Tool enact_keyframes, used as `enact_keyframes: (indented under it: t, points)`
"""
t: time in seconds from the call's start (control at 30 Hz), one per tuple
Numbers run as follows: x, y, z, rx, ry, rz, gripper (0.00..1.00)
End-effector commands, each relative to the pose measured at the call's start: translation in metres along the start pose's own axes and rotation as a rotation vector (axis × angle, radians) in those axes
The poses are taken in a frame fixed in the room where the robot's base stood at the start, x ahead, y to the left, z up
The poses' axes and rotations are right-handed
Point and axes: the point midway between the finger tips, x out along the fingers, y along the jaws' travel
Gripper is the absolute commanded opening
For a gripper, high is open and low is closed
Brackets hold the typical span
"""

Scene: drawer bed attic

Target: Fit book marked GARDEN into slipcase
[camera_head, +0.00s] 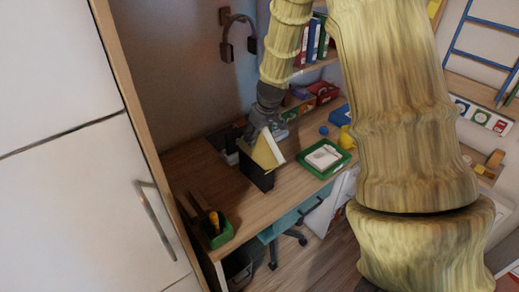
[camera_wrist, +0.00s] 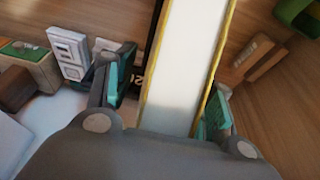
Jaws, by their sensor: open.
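A book with yellow covers (camera_head: 266,152) stands tilted at a black, box-like holder, apparently the slipcase (camera_head: 257,177), on the desk. The book's lower part is hidden, so I cannot tell how deep it sits. No title is readable. My gripper (camera_head: 257,127) is just above and behind the book. In the wrist view, the book's white page block with yellow cover edges (camera_wrist: 187,65) runs between the two teal-padded fingers of my gripper (camera_wrist: 165,105). The fingers are open, with a gap visible at least on the left side. A dark surface with pale lettering shows beside the left finger.
A green tray (camera_head: 345,161) with a white item lies right of the slipcase. A green pen holder (camera_head: 218,232) stands at the desk's front left. A blue ball (camera_head: 323,130) and yellow cup (camera_head: 346,138) are farther back. Bare wood desk (camera_head: 205,180) lies left of the slipcase.

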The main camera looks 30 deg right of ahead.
Motion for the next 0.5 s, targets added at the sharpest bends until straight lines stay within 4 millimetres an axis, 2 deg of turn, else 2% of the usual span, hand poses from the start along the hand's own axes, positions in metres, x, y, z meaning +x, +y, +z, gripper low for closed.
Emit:
enact_keyframes:
  t: [0.27,0.5]
  points:
    - [0.0019,0.0,0.0002,0.0,0.0,0.0,0.54]
    - [0.0017,0.0,0.0001,0.0,0.0,0.0,0.12]
